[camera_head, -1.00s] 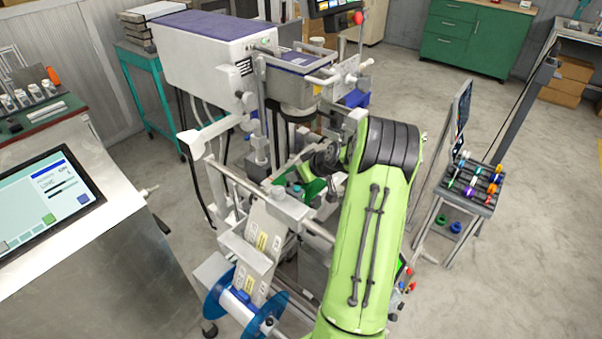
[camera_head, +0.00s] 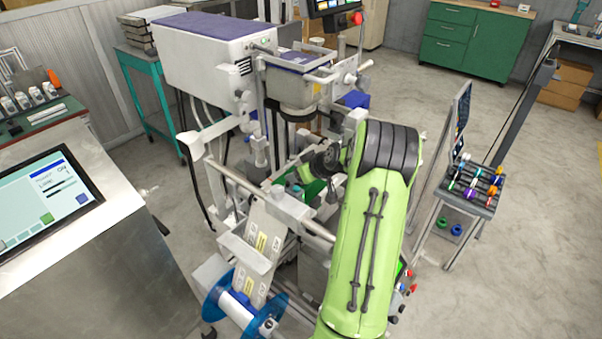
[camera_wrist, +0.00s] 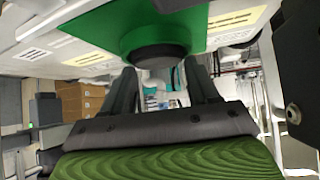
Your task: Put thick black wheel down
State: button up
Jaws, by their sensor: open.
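A thick black round part (camera_wrist: 160,53), which looks like the thick black wheel, sits against a green surface (camera_wrist: 105,28) in the wrist view. My gripper (camera_wrist: 162,73) is open, with one dark finger on either side just below the black part in the picture. A gap shows between the fingers, and I cannot tell whether either finger touches the part. In the head view, my green arm reaches into the labelling machine, by its green part (camera_head: 314,189). The fingertips and the wheel cannot be made out clearly there.
The machine's white body (camera_head: 205,60), rails and label strip (camera_head: 262,240) crowd the arm. A blue reel (camera_head: 217,296) is at the lower front. A control screen (camera_head: 45,200) stands left. A rack of coloured reels (camera_head: 474,190) stands right, with open floor around it.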

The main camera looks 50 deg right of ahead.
jog(key=p+v, duration=0.2)
jog(key=v, duration=1)
jog(key=shift+r, duration=0.2)
jog(key=shift+d, duration=0.1)
